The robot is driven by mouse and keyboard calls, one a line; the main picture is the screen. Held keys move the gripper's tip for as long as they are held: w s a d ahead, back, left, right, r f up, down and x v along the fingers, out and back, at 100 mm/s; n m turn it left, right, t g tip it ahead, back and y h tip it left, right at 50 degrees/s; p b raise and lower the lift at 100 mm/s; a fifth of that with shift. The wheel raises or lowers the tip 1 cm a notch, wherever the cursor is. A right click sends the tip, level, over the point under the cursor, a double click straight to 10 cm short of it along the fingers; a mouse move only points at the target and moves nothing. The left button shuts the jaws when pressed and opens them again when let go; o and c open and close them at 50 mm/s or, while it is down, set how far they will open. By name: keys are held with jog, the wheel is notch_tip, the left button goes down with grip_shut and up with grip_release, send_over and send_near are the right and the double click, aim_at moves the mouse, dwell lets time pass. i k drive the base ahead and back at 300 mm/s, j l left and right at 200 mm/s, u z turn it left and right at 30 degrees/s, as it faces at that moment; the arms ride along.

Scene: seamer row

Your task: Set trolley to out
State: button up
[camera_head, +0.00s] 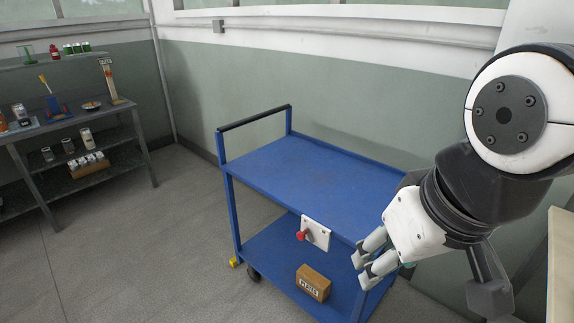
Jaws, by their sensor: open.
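The blue trolley (285,168) stands in the middle of the view, with two shelves and a black-topped push handle (254,118) at its left end. A white plate (316,233) with a red knob (301,236) is fixed to its near side, at the upper shelf. My gripper (362,270) is open and empty near the trolley's front right corner, to the right of the plate and knob. It hides part of the trolley's right end. Whether it touches the trolley I cannot tell.
A cardboard box (313,282) sits on the trolley's lower shelf. A yellow piece (234,262) is beside a wheel (253,274) at the floor. A grey shelf bench (75,133) with bottles and cans stands at left. The floor (150,240) between is clear. A wall is behind the trolley.

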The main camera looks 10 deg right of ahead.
aim_at(342, 196)
jog(key=z, duration=0.25)
jog(key=i+j+u, duration=0.15)
jog(key=i+j, duration=1.95)
jog(key=i, duration=0.15)
